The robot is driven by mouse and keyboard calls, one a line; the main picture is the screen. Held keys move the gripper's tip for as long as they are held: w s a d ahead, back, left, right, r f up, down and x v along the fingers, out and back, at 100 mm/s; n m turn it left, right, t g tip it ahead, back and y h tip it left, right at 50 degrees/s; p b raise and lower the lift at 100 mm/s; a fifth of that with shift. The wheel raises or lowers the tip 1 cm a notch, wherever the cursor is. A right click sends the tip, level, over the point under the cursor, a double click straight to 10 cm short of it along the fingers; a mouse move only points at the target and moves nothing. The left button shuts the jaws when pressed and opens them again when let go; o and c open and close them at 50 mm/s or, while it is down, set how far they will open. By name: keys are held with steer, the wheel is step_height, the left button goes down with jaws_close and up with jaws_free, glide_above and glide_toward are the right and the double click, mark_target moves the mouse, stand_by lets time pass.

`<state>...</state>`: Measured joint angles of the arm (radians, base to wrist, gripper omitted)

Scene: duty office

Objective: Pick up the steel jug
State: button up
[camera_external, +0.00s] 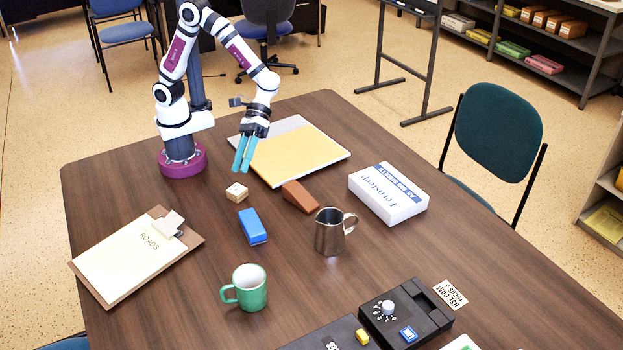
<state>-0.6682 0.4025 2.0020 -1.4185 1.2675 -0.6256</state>
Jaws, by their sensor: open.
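The steel jug (330,233) stands upright on the brown table, right of the table's middle, with its handle to the right. My gripper (241,166) has teal fingers pointing down. The gap between the fingers looks narrow from this side.
A brown wedge (300,196) lies between gripper and jug. A white box (388,194) lies right. A clipboard (120,262) lies left; a black device (405,318) sits in front.

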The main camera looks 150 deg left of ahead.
steer(key=w+a+f+n+t+y, duration=0.25)
steer(key=a+f+n+t, duration=0.2)
steer(key=a+n, duration=0.55)
steer(key=w+a+f+n+t+y, duration=0.2)
steer(key=a+f+n+t+y, duration=0.25)
steer(key=a, duration=1.05)
steer(key=w+f, duration=0.2)
steer(key=w, duration=0.2)
steer(key=w+d+f+n+g, duration=0.1)
steer(key=w+f, duration=0.1)
steer(key=w, duration=0.3)
steer(key=w+f+n, duration=0.1)
steer(key=w, duration=0.4)
steer(key=shift+d+f+g+h, duration=0.2)
steer(key=shift+f+g+h, duration=0.2)
steer(key=shift+s, duration=0.1)
jaws_close()
